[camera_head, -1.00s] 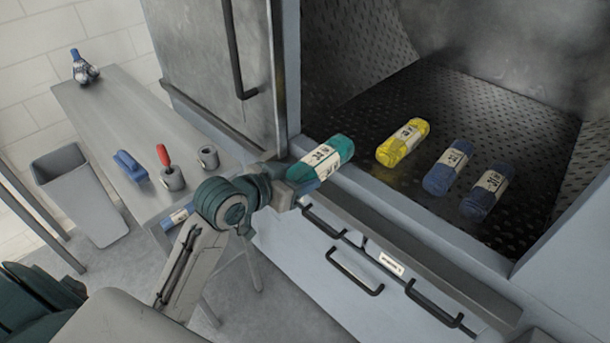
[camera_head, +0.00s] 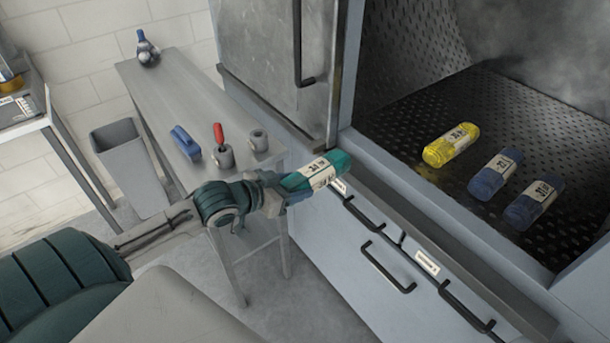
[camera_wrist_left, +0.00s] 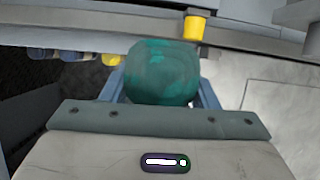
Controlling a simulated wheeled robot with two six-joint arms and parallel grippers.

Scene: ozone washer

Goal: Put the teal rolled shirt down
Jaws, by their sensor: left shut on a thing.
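The teal rolled shirt (camera_head: 326,171) has a white paper band with dark marks. My left gripper (camera_head: 290,190) is shut on it and holds it in front of the washer's front edge, beside the steel side table. In the left wrist view the teal roll (camera_wrist_left: 163,72) sits between the blue-grey fingers (camera_wrist_left: 160,95), seen end-on. In the head view the arm hides part of the table behind it. My right gripper does not show.
The washer chamber's perforated floor (camera_head: 420,110) holds a yellow roll (camera_head: 451,145) and two blue rolls (camera_head: 495,174) (camera_head: 534,203). The steel side table (camera_head: 185,90) carries a blue brush (camera_head: 186,142), a red-handled tool (camera_head: 219,133), metal cups and a blue-topped bottle (camera_head: 147,48). A grey bin (camera_head: 128,165) stands left.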

